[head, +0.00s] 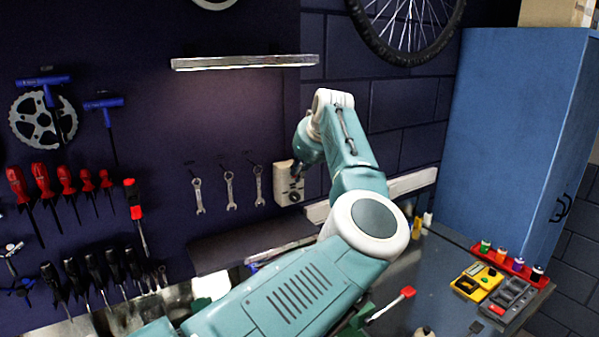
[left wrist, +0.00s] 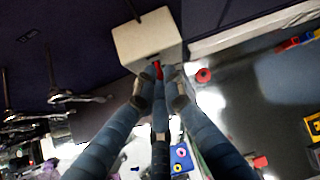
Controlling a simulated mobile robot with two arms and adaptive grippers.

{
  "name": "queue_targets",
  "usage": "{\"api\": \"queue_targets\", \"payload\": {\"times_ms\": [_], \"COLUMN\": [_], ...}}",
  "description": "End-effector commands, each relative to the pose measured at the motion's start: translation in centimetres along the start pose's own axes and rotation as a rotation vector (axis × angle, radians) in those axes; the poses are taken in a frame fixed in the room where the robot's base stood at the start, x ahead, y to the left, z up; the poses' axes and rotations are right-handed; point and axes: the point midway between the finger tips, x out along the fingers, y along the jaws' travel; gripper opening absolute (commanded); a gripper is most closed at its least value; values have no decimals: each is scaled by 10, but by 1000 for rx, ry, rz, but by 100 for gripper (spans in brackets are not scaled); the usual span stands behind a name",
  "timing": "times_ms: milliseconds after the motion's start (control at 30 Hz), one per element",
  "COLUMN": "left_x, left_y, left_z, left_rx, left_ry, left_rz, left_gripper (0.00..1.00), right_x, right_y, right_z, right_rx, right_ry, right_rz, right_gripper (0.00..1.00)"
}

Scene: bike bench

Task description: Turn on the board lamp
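The board lamp (head: 245,62) is a long pale bar high on the dark tool board. The board below it looks faintly brighter, but I cannot tell whether the lamp is lit. A white switch box (head: 284,184) sits on the board below and right of the lamp. In the left wrist view the box (left wrist: 146,42) has a red switch (left wrist: 158,69) on its near face. My left gripper (head: 297,171) is at the box; its fingers (left wrist: 160,84) are drawn together with the tips at the red switch. Whether they touch it is unclear. My right gripper is out of view.
Several wrenches (head: 229,190) hang left of the box. Screwdrivers (head: 67,180) hang farther left. A dark shelf (head: 250,240) juts out below.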

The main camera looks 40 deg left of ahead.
Motion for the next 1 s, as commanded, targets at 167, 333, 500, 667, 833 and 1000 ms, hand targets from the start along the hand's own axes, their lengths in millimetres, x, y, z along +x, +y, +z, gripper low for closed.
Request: {"api": "queue_targets", "payload": {"times_ms": [167, 333, 500, 667, 833, 1000], "left_x": [0, 0, -10, -33, -60, -77], "left_y": [0, 0, 0, -1, -1, 0], "left_z": [0, 0, 1, 0, 0, 0], "left_rx": [-1, 0, -1, 0, -1, -1], "left_ry": [-1, -1, -2, -2, -2, -2], "left_rz": [0, 0, -1, -3, -3, -1], "left_gripper": [26, 26, 26, 26, 26, 26], "right_x": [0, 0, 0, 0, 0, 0], "right_y": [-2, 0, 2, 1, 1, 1], "right_z": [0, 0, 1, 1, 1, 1], "right_rx": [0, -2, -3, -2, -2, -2], "right_ry": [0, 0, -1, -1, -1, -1], "right_rz": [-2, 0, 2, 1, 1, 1], "right_gripper": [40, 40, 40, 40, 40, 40]}}
